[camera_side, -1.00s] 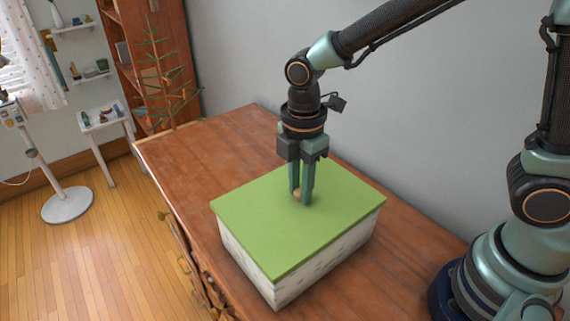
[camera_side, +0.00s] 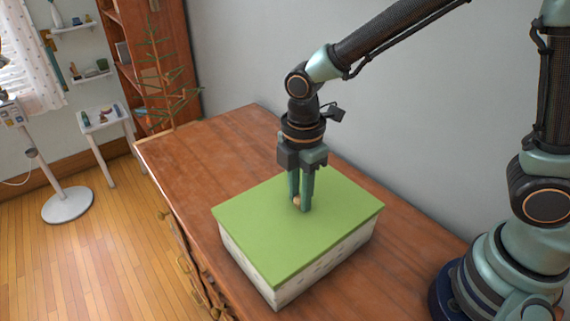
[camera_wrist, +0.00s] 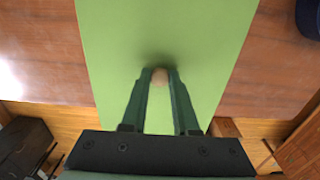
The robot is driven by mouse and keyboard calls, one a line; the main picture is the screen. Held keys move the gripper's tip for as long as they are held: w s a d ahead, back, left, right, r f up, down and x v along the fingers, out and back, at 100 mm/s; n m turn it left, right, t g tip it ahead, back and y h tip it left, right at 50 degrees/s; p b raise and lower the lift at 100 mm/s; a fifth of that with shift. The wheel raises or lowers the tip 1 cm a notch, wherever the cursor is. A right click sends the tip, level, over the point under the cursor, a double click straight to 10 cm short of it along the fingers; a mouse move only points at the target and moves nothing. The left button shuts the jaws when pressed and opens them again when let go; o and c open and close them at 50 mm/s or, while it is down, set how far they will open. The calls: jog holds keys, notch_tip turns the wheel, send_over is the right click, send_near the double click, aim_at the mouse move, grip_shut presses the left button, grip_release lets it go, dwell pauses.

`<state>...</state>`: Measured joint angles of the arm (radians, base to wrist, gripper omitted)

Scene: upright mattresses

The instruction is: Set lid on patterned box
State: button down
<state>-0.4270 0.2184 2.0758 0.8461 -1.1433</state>
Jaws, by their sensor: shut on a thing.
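The green lid (camera_side: 265,225) lies over the top of the patterned box (camera_side: 330,259), which is white with small dark marks and stands on the wooden dresser. The lid's edges roughly follow the box's edges; whether it rests fully on the rim I cannot tell. My gripper (camera_side: 300,206) points straight down at the middle of the lid, shut on its small round tan knob (camera_side: 297,200). In the wrist view the knob (camera_wrist: 160,76) sits between the two fingertips (camera_wrist: 160,78), with the green lid (camera_wrist: 115,40) beneath. The inside of the box is hidden.
The wooden dresser top (camera_side: 205,150) is clear to the left of and behind the box. A grey wall (camera_side: 400,130) runs along its back. A small bare tree (camera_side: 160,80) and a bookcase (camera_side: 185,50) stand beyond the far end.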

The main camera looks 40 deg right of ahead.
jog(key=c, duration=0.6)
grip_release()
notch_tip(320, 180, up, 12)
jog(key=s+d+m+t, duration=0.2)
jog(key=d+m, duration=0.5)
jog(key=m, duration=0.2)
jog(key=s+d+r+m+t, duration=0.1)
jog(key=s+d+m+t, duration=0.1)
jog(key=d+m, duration=0.6)
jog(key=shift+s+r+m+t, duration=0.25)
jog(key=shift+m+t, duration=0.25)
jog(key=shift+t, duration=0.3)
